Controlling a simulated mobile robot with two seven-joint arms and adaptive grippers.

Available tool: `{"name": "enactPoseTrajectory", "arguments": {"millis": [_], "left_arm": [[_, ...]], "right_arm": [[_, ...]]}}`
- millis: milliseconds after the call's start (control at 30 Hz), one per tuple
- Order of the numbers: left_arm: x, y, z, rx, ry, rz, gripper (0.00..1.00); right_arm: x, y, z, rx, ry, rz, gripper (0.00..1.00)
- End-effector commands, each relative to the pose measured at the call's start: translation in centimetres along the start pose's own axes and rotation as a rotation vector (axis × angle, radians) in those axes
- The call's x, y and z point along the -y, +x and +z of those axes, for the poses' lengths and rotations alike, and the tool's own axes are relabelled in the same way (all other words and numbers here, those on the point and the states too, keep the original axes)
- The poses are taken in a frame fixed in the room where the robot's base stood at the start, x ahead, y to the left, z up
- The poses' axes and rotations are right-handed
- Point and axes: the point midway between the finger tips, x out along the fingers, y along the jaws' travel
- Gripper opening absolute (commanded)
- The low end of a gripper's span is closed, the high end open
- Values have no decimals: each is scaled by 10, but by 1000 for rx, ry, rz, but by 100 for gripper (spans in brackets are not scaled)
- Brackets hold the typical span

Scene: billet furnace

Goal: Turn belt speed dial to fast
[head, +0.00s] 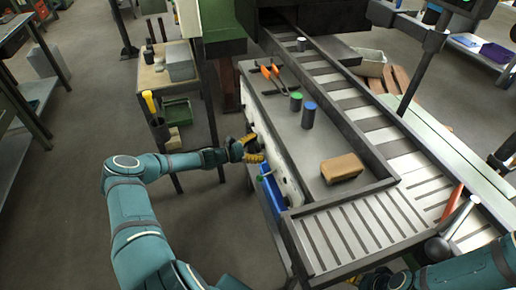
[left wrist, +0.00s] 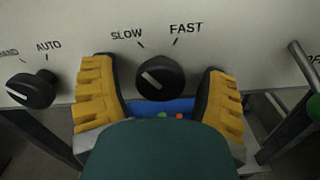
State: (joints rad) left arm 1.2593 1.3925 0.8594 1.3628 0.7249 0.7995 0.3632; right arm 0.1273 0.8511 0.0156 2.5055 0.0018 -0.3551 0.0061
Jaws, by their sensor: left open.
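The belt speed dial (left wrist: 160,78) is a round black knob with a pale pointer line on the light panel in the left wrist view. Labels SLOW and FAST stand above it, and the pointer leans up and left, to the SLOW side. My left gripper (head: 250,149) is open at the front panel (head: 283,171) of the machine. In the left wrist view its yellow-padded fingers stand on either side of the dial, with gaps between them and the knob. In the head view the dial is hidden. My right gripper (head: 378,280) shows only partly at the bottom edge; its fingers are unclear.
A second black knob (left wrist: 31,90), marked AUTO, sits left of the dial. A blue bin (head: 272,194) hangs below the panel. The tabletop holds a brown block (head: 342,167), green-topped (head: 296,101) and blue-topped (head: 309,114) cylinders and orange-handled tongs (head: 272,75). A side table (head: 155,78) stands behind my arm.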

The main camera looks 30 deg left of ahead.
Motion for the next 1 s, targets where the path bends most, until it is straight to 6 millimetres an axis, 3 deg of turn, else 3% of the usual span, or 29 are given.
{"name": "enactPoseTrajectory", "arguments": {"millis": [267, 400, 467, 767, 1000], "left_arm": [[0, 1, 0, 0, 0, 0, 75], [0, 1, 0, 0, 0, 0, 26], [0, 1, 0, 0, 0, 0, 6], [0, 1, 0, -1, 21, 0, 6], [0, 1, -1, -2, 132, 0, 6]], "right_arm": [[0, 0, 0, 0, 0, 0, 67], [0, 0, 0, 0, 0, 0, 67], [0, 0, 0, 0, 0, 0, 67], [0, 1, 0, 0, 0, 0, 67], [-1, 4, 1, 3, -1, 0, 67]]}}
